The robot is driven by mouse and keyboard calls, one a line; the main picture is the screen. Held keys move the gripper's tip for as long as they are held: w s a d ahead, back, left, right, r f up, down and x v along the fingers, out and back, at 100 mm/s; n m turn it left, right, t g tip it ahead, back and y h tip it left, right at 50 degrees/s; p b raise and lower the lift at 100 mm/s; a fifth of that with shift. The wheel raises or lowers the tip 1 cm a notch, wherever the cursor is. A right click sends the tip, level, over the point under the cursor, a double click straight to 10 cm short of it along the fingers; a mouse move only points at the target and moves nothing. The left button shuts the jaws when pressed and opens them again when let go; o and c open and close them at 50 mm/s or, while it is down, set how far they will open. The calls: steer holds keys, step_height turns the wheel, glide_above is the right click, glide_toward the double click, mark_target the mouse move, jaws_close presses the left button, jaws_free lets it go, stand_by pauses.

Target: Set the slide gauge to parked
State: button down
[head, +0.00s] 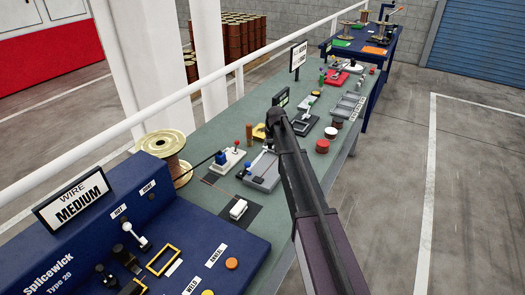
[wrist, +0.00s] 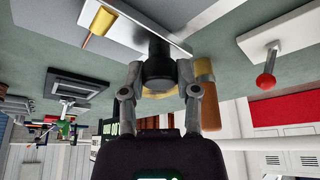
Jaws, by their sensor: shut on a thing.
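My gripper (wrist: 160,82) is shut around a dark, round knob-like piece (wrist: 159,52) in the wrist view. I take the plate and knob to be the slide gauge; no parked mark can be read. In the head view my gripper (head: 273,124) is over the bench beside a grey tray-like fixture (head: 262,172). My arm hides the held piece there.
A red-ball lever on a white base (head: 229,161) stands left of my gripper. The blue Splicewick machine (head: 120,235) fills the near left. A dark frame (head: 305,124) and round red and brown pieces (head: 322,146) lie to the right. A spool (head: 166,150) stands behind the machine.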

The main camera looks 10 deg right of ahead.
steer(key=w+d, duration=0.2)
steer(key=w, duration=0.1)
steer(key=shift+w+d, duration=0.25)
steer(key=shift+c, duration=1.7)
jaws_free()
steer(key=shift+w+d, duration=0.1)
steer(key=shift+s, duration=0.2)
steer(key=s+a, duration=0.3)
steer(key=s, duration=0.1)
steer(key=s+a, duration=0.3)
steer(key=s, duration=0.1)
steer(key=s+a, duration=0.3)
steer(key=s, duration=0.1)
steer(key=shift+s+a+r+p, duration=0.2)
steer(key=shift+s+r+p, duration=0.15)
steer(key=shift+r+p, duration=0.05)
steer(key=a+p+v, duration=0.1)
steer(key=p+v, duration=1.1)
steer(key=v, duration=0.1)
steer(key=s+d+f+g+b, duration=0.1)
steer(key=s+d+f+b, duration=0.1)
steer(key=s, duration=0.4)
steer(key=s+d+f+b, duration=0.3)
steer(key=s+f, duration=0.1)
steer(key=s, duration=0.2)
steer(key=shift+d+m+g, duration=0.25)
steer(key=shift+m+g, duration=0.15)
